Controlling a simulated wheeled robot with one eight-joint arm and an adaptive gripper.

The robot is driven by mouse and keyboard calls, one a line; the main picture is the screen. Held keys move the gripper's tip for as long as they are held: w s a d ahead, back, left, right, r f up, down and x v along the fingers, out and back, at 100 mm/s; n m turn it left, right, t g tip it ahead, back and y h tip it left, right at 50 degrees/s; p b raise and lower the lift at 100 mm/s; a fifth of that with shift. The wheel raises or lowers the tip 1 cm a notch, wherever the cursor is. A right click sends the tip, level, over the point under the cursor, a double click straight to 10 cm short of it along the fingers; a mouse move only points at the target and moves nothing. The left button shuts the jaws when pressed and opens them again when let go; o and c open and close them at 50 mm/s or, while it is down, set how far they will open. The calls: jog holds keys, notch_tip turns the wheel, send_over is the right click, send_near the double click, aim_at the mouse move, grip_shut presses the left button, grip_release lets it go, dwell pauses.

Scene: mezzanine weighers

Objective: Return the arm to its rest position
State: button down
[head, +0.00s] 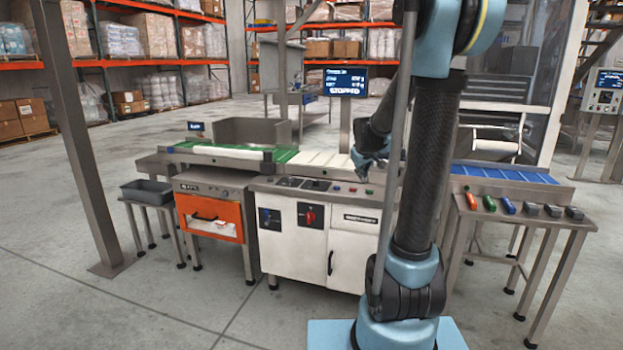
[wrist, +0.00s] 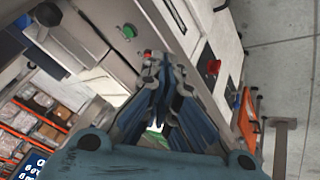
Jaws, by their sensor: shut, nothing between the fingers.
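My gripper (head: 361,166) is at the end of my bent arm, above the front panel of the white weigher cabinet (head: 293,237) in the head view. Its dark fingers also show in the wrist view (wrist: 160,62), where the tips come together with nothing between them. In the wrist view a green button (wrist: 128,32) and a small red button (wrist: 148,53) show by the tips. I cannot tell whether the tips touch the panel. My upright arm hides part of the weigher's right side in the head view.
The display (head: 345,82) reads "STOPPED". A blue belt (head: 503,174) runs at the right, with a side table (head: 530,218) holding several small coloured items. A grey tray (head: 147,191) stands at the left. A steel post (head: 75,130) stands nearer on the left. The front floor is clear.

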jog(key=s+f+m+g, duration=0.1)
jog(key=s+f, duration=0.2)
jog(key=s, duration=1)
jog(key=s+f+m+g, duration=0.2)
jog(key=s+f, duration=0.1)
jog(key=s, duration=1)
jog(key=s+f+m+g, duration=0.1)
jog(key=s+f+m, duration=0.1)
jog(key=s, duration=1.1)
jog(key=shift+a+f+g+y, duration=0.15)
jog(key=shift+f+g+y, duration=0.25)
jog(key=shift+f, duration=0.2)
